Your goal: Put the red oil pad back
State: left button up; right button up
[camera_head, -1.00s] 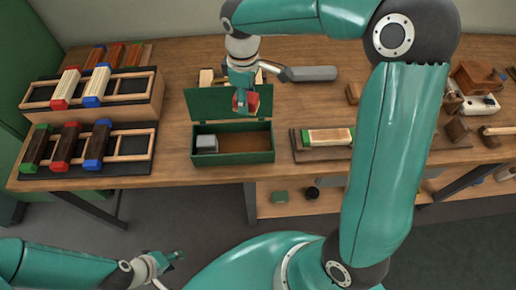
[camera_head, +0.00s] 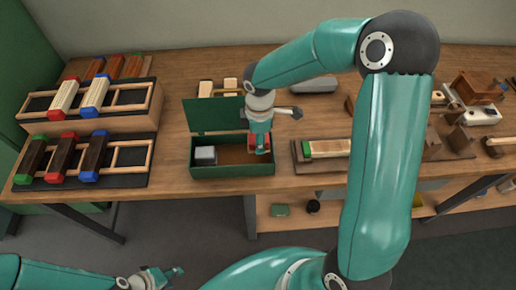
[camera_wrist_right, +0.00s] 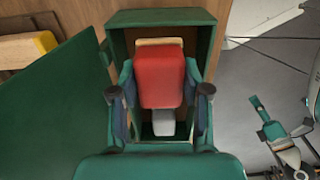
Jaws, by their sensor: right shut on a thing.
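The red oil pad (camera_head: 252,138) is gripped by my right gripper (camera_head: 260,146), which points down into the right part of the open green box (camera_head: 232,171). In the right wrist view the red pad (camera_wrist_right: 160,75), with a tan edge at its far end, sits between the fingers of my right gripper (camera_wrist_right: 160,94), over the box opening (camera_wrist_right: 160,19). Whether the pad touches the box floor cannot be told. My left gripper (camera_head: 162,277) is low at the left, in front of the table and away from the box; its jaw opening is too small to judge.
A grey block (camera_head: 205,153) sits in the box's left end. The green lid (camera_head: 212,115) stands open at the back. Racks of brushes (camera_head: 116,98) stand left. Bare table (camera_head: 179,133) shows left of the box.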

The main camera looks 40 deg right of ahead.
aim_at(259, 156)
jog(key=shift+f, duration=2.6)
jog(key=shift+f, duration=0.15)
jog(key=o, duration=0.9)
jog(key=shift+c, duration=0.2)
notch_tip(259, 156, up, 12)
jog(key=shift+r, duration=0.2)
